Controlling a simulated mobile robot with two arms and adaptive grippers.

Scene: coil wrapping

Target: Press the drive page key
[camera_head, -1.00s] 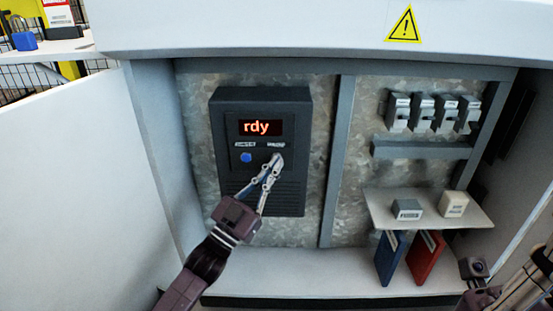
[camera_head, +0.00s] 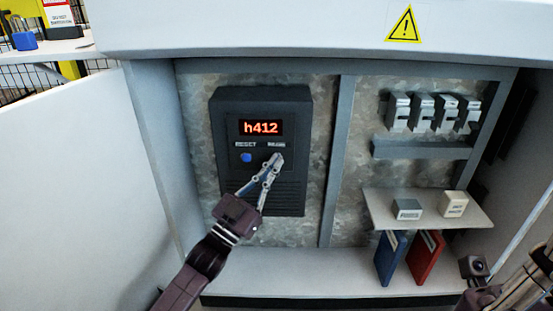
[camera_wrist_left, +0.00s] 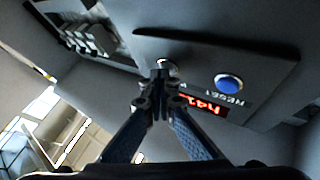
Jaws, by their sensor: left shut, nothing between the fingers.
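The drive (camera_head: 290,190) is a dark box on the cabinet's back panel. Its red display (camera_head: 261,128) reads "h412". A blue button (camera_head: 246,157) sits under the "RESET" label, left of a second label whose text is too small to read. My left gripper (camera_head: 277,160) is shut and empty, with its tips at the spot under that second label, covering most of the key there. In the left wrist view a round pale key (camera_wrist_left: 166,64) shows at the tips; I cannot tell whether they touch it. My right gripper (camera_head: 478,285) is partly seen at lower right.
Breakers (camera_head: 432,112) are mounted at upper right. A shelf (camera_head: 375,200) holds two small blocks, with a blue binder (camera_head: 390,258) and a red binder (camera_head: 425,257) below. The open cabinet door (camera_head: 70,190) stands at left.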

